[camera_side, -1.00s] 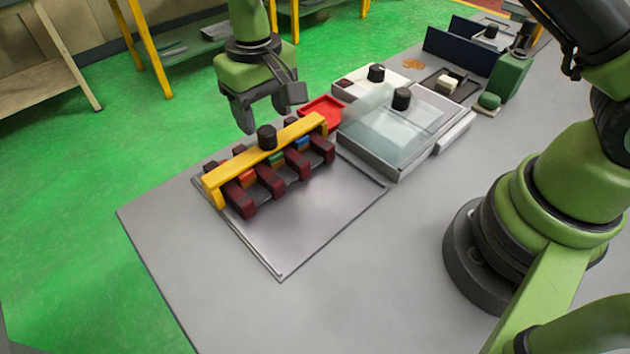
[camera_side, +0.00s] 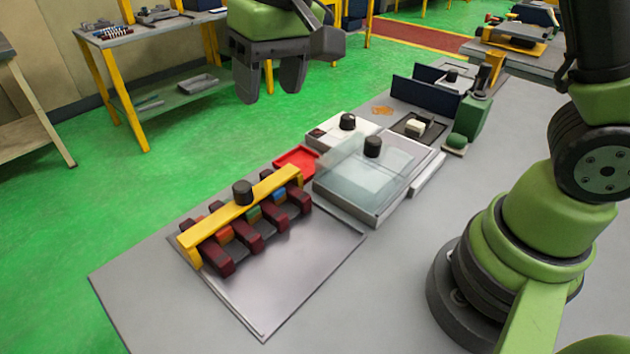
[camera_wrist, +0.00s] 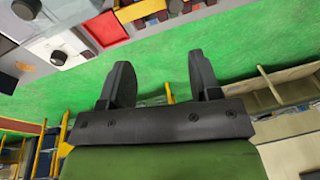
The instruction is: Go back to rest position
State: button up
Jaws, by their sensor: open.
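My gripper (camera_side: 270,82) is open and empty, raised in the air at the top of the side view, with its dark fingers pointing down. In the wrist view my gripper (camera_wrist: 158,85) also shows two spread fingers with only floor and furniture beyond them. Below it on the table stands the stator assembly: dark red poles (camera_side: 249,234) with coloured coils between them, under a yellow bar (camera_side: 218,221) with a black knob (camera_side: 242,192). The gripper is clear of it.
A metal plate (camera_side: 285,285) lies under the stator. A red tray (camera_side: 296,160), a box with a clear cover (camera_side: 365,180), a white box with a black knob (camera_side: 347,122) and dark blue panels (camera_side: 425,100) stand farther back. The table's front area is bare.

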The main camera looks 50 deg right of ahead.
jog(key=s+d+r+m+t, duration=0.1)
jog(key=s+d+r+t, duration=0.1)
jog(key=s, duration=0.7)
jog(key=s+d+r+m+t+y, duration=0.1)
jog(key=s+d+r+t, duration=0.2)
jog(key=s, duration=0.6)
jog(key=shift+s+d+r+m, duration=0.3)
jog(key=shift+d+r+m, duration=0.1)
jog(key=shift+d+r, duration=0.45)
